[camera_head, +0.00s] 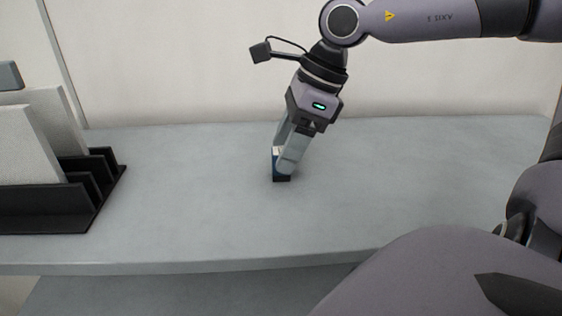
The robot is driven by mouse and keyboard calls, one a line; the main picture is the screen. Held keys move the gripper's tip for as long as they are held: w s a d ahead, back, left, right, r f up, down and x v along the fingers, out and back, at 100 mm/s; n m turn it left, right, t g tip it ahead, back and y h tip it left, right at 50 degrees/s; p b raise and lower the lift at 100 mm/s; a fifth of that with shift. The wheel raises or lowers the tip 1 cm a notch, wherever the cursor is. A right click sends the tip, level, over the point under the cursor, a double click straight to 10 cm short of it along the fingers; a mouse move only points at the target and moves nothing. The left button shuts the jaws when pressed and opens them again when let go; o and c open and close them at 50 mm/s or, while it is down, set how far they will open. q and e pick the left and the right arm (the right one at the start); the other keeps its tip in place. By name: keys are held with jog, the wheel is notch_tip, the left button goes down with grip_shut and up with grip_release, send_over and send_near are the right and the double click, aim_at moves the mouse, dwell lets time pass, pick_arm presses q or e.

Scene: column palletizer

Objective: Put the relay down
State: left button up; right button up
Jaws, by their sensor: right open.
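The relay (276,164) is a small block with a blue side, a pale top and a dark base. It stands upright on the grey table (190,190), near the middle. My right gripper (285,163) comes down from above, tilted, with its fingers around the relay. The fingers are open, and the near finger hides part of the relay. Whether a finger touches it I cannot tell. My left gripper is not in view.
A black rack (50,208) holding pale upright panels (22,145) stands at the left end of the table. A pale wall (180,60) rises behind the table. The tabletop around the relay is clear.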

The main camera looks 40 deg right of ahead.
jog(key=shift+w+a+f, duration=0.1)
jog(key=shift+a+f, duration=0.05)
jog(key=shift+f, duration=0.35)
jog(key=c, duration=1.1)
jog(key=shift+o, duration=0.2)
jog(key=shift+r, duration=0.2)
notch_tip(320, 180, up, 28)
jog(key=p, duration=0.4)
jog(key=shift+f, duration=0.15)
